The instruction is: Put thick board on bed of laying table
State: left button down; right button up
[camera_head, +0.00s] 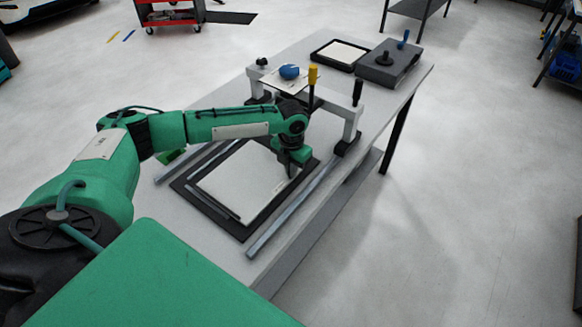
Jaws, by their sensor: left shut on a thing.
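The thick board (238,186) is a flat pale grey sheet over the dark bed (238,231) of the laying table. My left gripper (291,172) points down at the board's right edge and is shut on the board there. I cannot tell whether the board rests fully on the bed or is slightly raised. A dark strip shows along the board's left and front edge. My right gripper is not in view.
Metal rails (280,220) flank the bed on the grey table. A grey bridge (352,122) with black and yellow handles (313,75) stands just beyond my gripper. Farther back are a black tray (322,50) with a pale sheet and a dark grey box (388,68).

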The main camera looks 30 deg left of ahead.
pick_arm(q)
jog(key=c, duration=1.6)
grip_release()
notch_tip(320, 180, up, 12)
jog(key=b, duration=0.2)
jog(key=shift+r+b, duration=0.1)
jog(key=shift+b, duration=0.25)
